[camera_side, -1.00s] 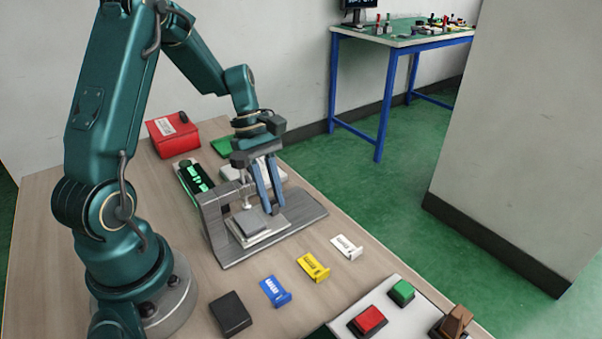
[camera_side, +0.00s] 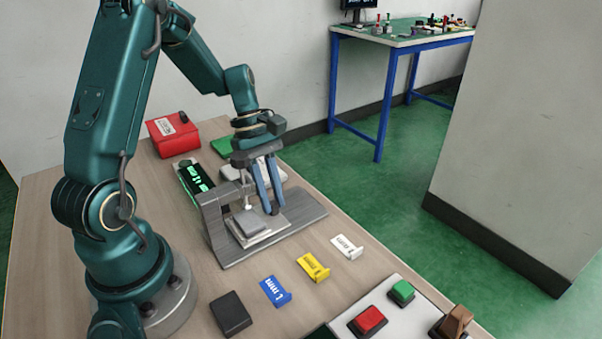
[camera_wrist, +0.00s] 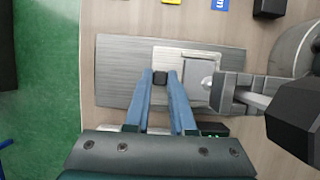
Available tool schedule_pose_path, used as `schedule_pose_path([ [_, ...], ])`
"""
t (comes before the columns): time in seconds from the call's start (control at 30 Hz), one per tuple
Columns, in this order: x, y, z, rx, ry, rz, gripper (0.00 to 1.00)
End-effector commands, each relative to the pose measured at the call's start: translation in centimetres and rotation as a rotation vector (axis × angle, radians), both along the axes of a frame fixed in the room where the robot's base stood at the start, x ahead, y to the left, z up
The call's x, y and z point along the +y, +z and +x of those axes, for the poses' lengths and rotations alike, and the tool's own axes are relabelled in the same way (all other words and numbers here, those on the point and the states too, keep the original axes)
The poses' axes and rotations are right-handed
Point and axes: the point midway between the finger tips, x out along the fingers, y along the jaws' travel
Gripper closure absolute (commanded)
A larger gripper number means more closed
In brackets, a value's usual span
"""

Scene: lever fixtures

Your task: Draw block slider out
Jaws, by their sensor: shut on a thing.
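The block slider is a light grey plate (camera_side: 266,236) with a grey block on it, set in a metal fixture with an upright post (camera_side: 213,225). In the wrist view the light plate (camera_wrist: 182,52) lies on the grey base, with the block (camera_wrist: 199,80) beside the post. A small black knob (camera_wrist: 159,77) stands at the plate's left side. My gripper (camera_side: 272,212) reaches down over the fixture with blue fingers. In the wrist view its fingertips (camera_wrist: 160,76) are shut on the black knob. The knob is mostly hidden in the side view.
The metal base (camera_side: 305,211) has bare room to the right of the plate. Blue (camera_side: 275,291), yellow (camera_side: 313,267) and white (camera_side: 346,247) tagged pieces lie in front. A red box (camera_side: 174,135) stands behind, and a red button (camera_side: 368,320) is at the front.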

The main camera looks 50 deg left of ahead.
Motion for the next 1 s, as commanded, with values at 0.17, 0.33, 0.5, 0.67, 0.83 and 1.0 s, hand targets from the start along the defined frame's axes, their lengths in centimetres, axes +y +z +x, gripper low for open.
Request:
schedule_pose_path([
  [0.17, 0.2, 0.1, 1.6, -0.008, 0.001, 0.002, 1.0],
  [0.33, 0.1, 0.1, 3.9, -0.009, 0.0, 0.002, 1.0],
  [0.5, 0.1, 0.1, 6.0, -0.007, 0.001, 0.001, 1.0],
  [0.67, 0.2, 0.1, 7.6, -0.008, 0.001, 0.002, 1.0],
  [0.83, 0.1, 0.1, 8.4, -0.008, 0.002, 0.002, 1.0],
  [1.0, 0.1, 0.1, 8.6, -0.012, 0.005, 0.002, 1.0],
])
